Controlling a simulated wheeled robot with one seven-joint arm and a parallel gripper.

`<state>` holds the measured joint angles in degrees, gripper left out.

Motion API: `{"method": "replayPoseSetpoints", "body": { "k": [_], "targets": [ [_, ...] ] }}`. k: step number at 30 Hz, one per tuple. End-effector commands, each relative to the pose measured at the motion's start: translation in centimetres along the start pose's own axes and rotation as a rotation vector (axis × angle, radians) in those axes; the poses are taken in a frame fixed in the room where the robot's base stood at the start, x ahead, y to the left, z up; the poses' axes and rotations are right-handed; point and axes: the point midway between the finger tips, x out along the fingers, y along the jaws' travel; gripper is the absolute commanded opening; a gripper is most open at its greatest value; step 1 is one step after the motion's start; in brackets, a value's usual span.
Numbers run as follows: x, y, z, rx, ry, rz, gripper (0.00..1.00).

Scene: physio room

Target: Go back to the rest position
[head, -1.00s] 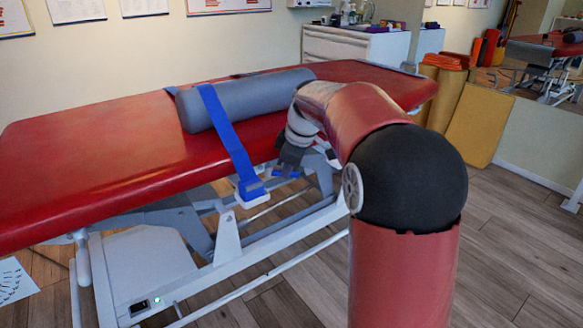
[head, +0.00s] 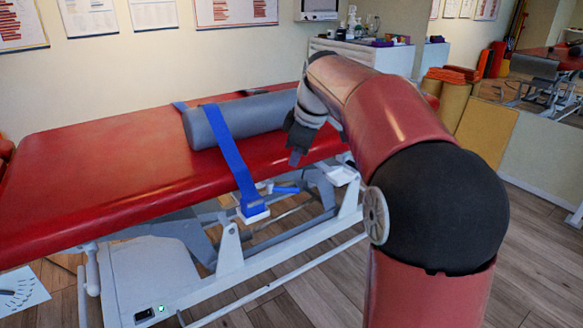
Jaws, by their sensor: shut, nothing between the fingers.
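My gripper (head: 295,158) is in front of the near edge of the red treatment table (head: 100,168), to the right of a blue strap (head: 232,153). Its fingers point down and look shut, with nothing seen between them. The strap runs over a grey bolster (head: 238,118) on the table and hangs down the front side to a buckle or clip near a white bracket (head: 254,215). A blue piece (head: 285,190) shows below the table edge, under my gripper. My arm hides the right end of the bolster.
The table's white frame (head: 230,250) stands below it. A white cabinet (head: 365,54) with small items is behind. Rolled mats (head: 450,88) lean at the back right by a mirror. Wooden floor (head: 535,255) is free at the right.

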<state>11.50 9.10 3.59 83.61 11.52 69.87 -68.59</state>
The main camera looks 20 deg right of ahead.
Motion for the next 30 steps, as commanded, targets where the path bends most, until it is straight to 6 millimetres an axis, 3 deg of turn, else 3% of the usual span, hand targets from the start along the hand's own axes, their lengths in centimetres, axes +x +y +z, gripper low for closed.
{"method": "replayPoseSetpoints", "body": {
  "k": [4,16,19,23,30],
  "targets": [
    [-1.4,0.1,0.0,0.000,0.000,0.001,0.00],
    [-1.7,0.0,0.1,0.002,0.000,0.001,0.00],
    [-2.1,-1.0,0.2,0.032,-0.004,0.009,0.00],
    [-3.4,-4.8,1.1,0.156,-0.016,0.041,0.00],
    [-4.2,-15.7,5.9,0.527,-0.012,0.135,0.00]
  ]
}}
